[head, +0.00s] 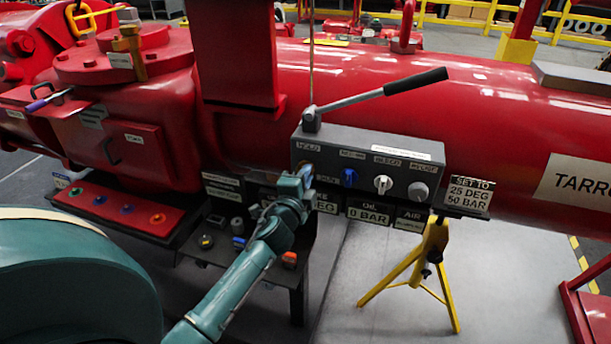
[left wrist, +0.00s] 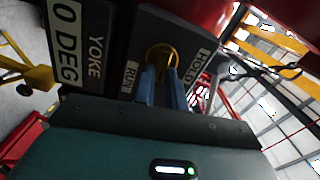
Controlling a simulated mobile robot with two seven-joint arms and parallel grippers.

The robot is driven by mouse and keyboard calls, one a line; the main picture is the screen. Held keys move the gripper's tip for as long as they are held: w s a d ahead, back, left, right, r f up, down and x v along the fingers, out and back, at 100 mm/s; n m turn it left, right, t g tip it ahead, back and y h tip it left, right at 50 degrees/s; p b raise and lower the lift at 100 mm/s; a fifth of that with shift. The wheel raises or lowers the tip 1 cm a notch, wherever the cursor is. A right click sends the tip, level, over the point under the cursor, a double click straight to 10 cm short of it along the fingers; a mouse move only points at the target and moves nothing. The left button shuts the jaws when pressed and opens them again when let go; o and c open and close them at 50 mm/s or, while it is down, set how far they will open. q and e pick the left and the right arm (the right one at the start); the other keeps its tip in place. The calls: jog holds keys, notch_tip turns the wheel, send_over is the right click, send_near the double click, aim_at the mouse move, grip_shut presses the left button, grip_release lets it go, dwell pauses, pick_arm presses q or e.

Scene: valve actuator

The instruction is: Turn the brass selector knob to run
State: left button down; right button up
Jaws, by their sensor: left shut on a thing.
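The brass selector knob (left wrist: 161,57) shows in the left wrist view as a yellow round knob on the dark panel, between a RUN label (left wrist: 130,76) and a HOLD label (left wrist: 197,65). My left gripper (left wrist: 164,82) has its two blue fingers shut on the knob. In the head view my left gripper (head: 303,174) reaches the left end of the grey control box (head: 322,140), below its HOLD label (head: 308,146), and mostly hides the knob. I cannot tell exactly where the knob points. My right gripper is not in view.
A blue knob (head: 349,177), a white knob (head: 383,184) and a grey knob (head: 418,190) sit to the right on the same box. A hand lever (head: 375,95) rises above it. A yellow stand (head: 427,256) is below. Small items lie on a low dark shelf under my left arm.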

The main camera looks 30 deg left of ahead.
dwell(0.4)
pick_arm(q)
jog(key=c, duration=1.4)
grip_release()
jog(key=shift+c, duration=0.2)
jog(key=b+v, duration=0.1)
jog(key=v, duration=1.2)
jog(key=shift+s+f, duration=0.1)
jog(key=shift+f, duration=0.05)
jog(key=s+d+f+n+g+h+p, duration=0.2)
jog(key=s+d+f+n+g+h, duration=0.4)
jog(key=s+d+f+n, duration=0.4)
jog(key=s+d+f+h, duration=0.1)
jog(key=s+d+f, duration=0.3)
jog(key=d+f, duration=0.1)
jog(key=shift+s+d+f+n+g+h, duration=0.2)
jog(key=shift+d+f+n+g+h, duration=0.2)
jog(key=shift+d, duration=0.3)
